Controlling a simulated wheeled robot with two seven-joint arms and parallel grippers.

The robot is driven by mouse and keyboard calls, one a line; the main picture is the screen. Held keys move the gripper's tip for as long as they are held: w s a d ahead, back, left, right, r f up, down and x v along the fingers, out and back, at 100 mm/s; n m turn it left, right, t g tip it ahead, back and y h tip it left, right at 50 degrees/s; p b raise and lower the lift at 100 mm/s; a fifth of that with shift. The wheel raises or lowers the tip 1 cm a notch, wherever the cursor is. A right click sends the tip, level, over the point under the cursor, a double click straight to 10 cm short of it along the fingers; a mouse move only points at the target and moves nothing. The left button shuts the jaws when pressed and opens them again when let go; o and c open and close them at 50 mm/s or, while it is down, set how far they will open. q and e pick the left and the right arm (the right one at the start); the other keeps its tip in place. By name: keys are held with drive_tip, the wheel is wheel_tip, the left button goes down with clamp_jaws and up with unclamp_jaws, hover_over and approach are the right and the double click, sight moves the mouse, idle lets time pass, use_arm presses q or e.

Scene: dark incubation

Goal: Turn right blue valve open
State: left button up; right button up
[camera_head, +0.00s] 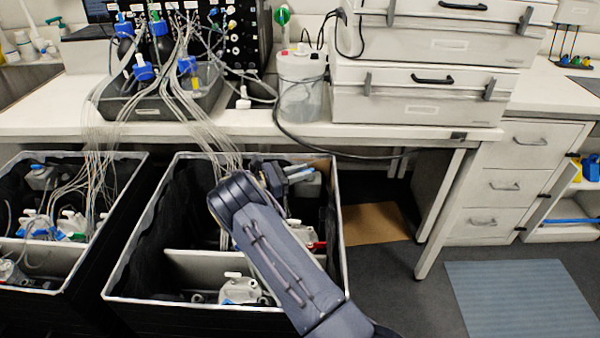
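Several blue valve-like caps with white parts show on the bench in and above a dark tray (203,105): one at the right (187,65), one at the left (143,70), and one higher up (124,26). Thin clear tubes run from them down into the crates. I cannot tell whether any valve is open or shut. My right arm rises from the bottom of the view, and my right gripper (300,174) is over the right black crate (155,217), below the bench edge and away from the blue caps. Its fingers are too small and cluttered to read. My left gripper is not in view.
A left black crate (110,205) also holds tubes and white fittings. On the bench stand a clear container (302,100) and stacked grey cases (415,97). Drawers (505,185) stand at the right. Floor near the blue-grey mat (520,300) is free.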

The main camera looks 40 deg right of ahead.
clamp_jaws()
drive_tip(key=shift+s+a+r+n+t+p, duration=0.1)
drive_tip(key=shift+s+r+n+t+p, duration=0.05)
drive_tip(key=shift+n+t+p, duration=0.65)
drive_tip(key=t, duration=0.1)
drive_tip(key=n+t+p, duration=0.1)
drive_tip(key=n+t, duration=0.1)
drive_tip(key=shift+s+t+h, duration=0.25)
drive_tip(key=shift+t+h, duration=0.05)
drive_tip(key=shift+h, duration=0.1)
drive_tip(key=n+t+y+p, duration=0.1)
drive_tip(key=n+t, duration=0.1)
drive_tip(key=t, duration=0.2)
drive_tip(key=s+n+t+y+p, duration=0.1)
drive_tip(key=n+t, duration=0.2)
drive_tip(key=t, duration=0.1)
drive_tip(key=shift+s+d, duration=0.15)
drive_tip(key=shift+d, duration=0.05)
drive_tip(key=n+t+y, duration=0.1)
drive_tip(key=n+t+p, duration=0.1)
drive_tip(key=n+t+y+p, duration=0.1)
drive_tip(key=t, duration=0.1)
drive_tip(key=shift+s+d+y, duration=0.2)
drive_tip(key=shift+s+y, duration=0.05)
drive_tip(key=shift+y, duration=0.05)
drive_tip(key=shift+d+n+t+y+p, duration=0.1)
drive_tip(key=shift+n+t+y+p, duration=0.5)
drive_tip(key=shift+n+t+y, duration=0.2)
